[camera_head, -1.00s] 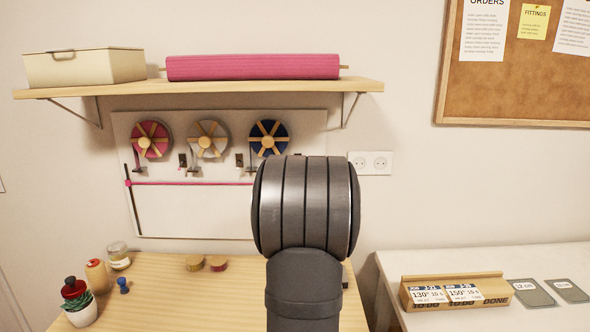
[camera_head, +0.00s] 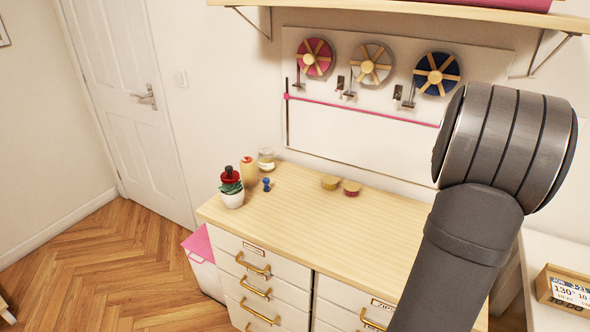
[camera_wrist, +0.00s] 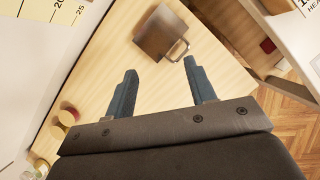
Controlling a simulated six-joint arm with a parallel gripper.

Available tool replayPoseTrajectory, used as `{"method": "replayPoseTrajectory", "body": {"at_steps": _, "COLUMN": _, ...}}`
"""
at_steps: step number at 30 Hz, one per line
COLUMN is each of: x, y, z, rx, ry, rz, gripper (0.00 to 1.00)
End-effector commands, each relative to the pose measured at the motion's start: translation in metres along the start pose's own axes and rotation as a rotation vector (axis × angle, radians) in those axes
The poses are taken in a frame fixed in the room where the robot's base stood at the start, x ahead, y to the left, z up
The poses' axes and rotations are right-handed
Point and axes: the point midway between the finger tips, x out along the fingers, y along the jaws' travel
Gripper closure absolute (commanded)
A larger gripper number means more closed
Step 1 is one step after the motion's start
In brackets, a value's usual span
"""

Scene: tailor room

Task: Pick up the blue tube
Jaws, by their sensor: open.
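No blue tube shows clearly in either view. A small blue object (camera_head: 267,184) stands on the wooden worktop beside the potted plant in the head view; it is too small to tell what it is. A dark blue spool (camera_head: 436,74) hangs on the wall board. My gripper (camera_wrist: 160,68) shows in the wrist view with its two blue-grey fingers apart and nothing between them. It is above the wooden worktop (camera_wrist: 95,75). A brown-grey block with a handle (camera_wrist: 163,33) lies beyond the fingertips. In the head view my arm hides the right part of the worktop.
A potted plant (camera_head: 232,194), a tan thread cone (camera_head: 249,171), a jar (camera_head: 266,159) and two small round tins (camera_head: 330,183) stand at the back left of the worktop. Its middle is clear. Drawers (camera_head: 262,270) are below. A white table (camera_head: 545,315) is at right.

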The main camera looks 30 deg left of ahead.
Motion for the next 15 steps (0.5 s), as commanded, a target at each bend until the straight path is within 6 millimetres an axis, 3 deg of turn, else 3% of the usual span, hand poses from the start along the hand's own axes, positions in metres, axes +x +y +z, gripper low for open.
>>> {"method": "replayPoseTrajectory", "body": {"at_steps": 5, "x": -0.001, "y": 0.008, "z": -0.002, "rx": 0.021, "ry": 0.001, "rz": 0.006, "gripper": 0.49}}
{"method": "replayPoseTrajectory", "body": {"at_steps": 8, "x": -0.002, "y": 0.030, "z": -0.008, "rx": 0.091, "ry": 0.004, "rz": 0.025, "gripper": 0.49}}
{"method": "replayPoseTrajectory", "body": {"at_steps": 15, "x": -0.014, "y": 0.127, "z": -0.046, "rx": 0.432, "ry": 0.043, "rz": 0.101, "gripper": 0.49}}
